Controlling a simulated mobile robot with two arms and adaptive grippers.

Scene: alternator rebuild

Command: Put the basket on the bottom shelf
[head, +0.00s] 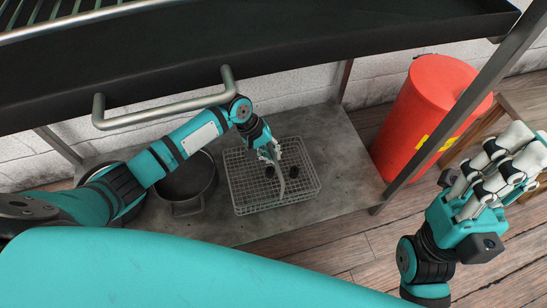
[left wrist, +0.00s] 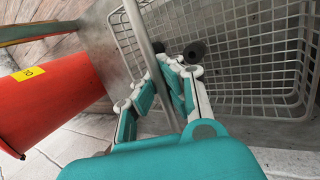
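The grey wire basket (head: 246,196) sits upright on the bottom shelf (head: 345,165), in the middle of the head view. Its grey handle (head: 281,184) stands up over it. My left gripper (head: 281,171) reaches down over the basket, its dark fingertips apart, one on each side of the handle. In the left wrist view the handle (left wrist: 143,35) runs past the fingers of my left gripper (left wrist: 177,50), with the basket mesh (left wrist: 250,60) behind. I cannot tell whether the fingers touch the handle. My right gripper (head: 520,155) is at the right, away from the basket, its tips unclear.
Dark pots (head: 188,183) stand on the shelf left of the basket. A red bin (head: 425,105) stands beyond the rack post at right; it also shows in the left wrist view (left wrist: 45,90). A black upper level with a grey bar handle (head: 160,112) overhangs the shelf.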

